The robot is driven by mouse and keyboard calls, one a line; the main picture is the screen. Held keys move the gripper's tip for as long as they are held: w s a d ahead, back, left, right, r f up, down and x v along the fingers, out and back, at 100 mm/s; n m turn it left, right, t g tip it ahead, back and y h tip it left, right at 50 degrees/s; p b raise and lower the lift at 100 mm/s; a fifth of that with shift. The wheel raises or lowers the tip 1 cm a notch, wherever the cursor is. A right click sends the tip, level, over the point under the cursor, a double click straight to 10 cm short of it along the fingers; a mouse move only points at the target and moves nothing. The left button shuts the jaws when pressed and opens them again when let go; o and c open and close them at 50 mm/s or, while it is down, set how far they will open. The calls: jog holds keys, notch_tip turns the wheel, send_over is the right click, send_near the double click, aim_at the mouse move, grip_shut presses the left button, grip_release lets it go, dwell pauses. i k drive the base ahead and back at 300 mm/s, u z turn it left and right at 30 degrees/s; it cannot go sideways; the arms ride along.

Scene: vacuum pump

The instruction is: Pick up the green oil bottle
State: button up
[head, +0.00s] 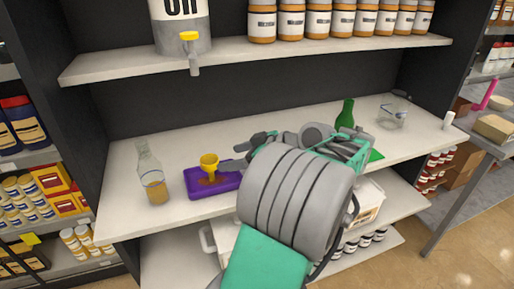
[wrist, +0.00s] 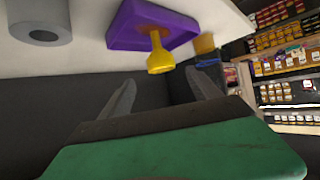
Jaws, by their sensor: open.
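The green oil bottle (head: 346,115) stands upright toward the back right of the white workbench in the head view. My arm hides its lower part. I cannot make out the green bottle in the wrist view. My gripper (wrist: 160,90) is open and empty, its two grey fingers apart. In the head view its fingers (head: 234,164) reach left, close to the yellow funnel and well left of the green bottle.
The yellow funnel (head: 209,164) is at the purple tray (head: 203,193). A clear bottle (head: 150,172) with amber liquid stands left. A glass beaker (head: 392,117) and white cylinder (head: 448,120) are right. The shelf above (head: 130,66) holds an oil container and jars.

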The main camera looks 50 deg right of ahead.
aim_at(345, 119)
jog(key=z, duration=2.5)
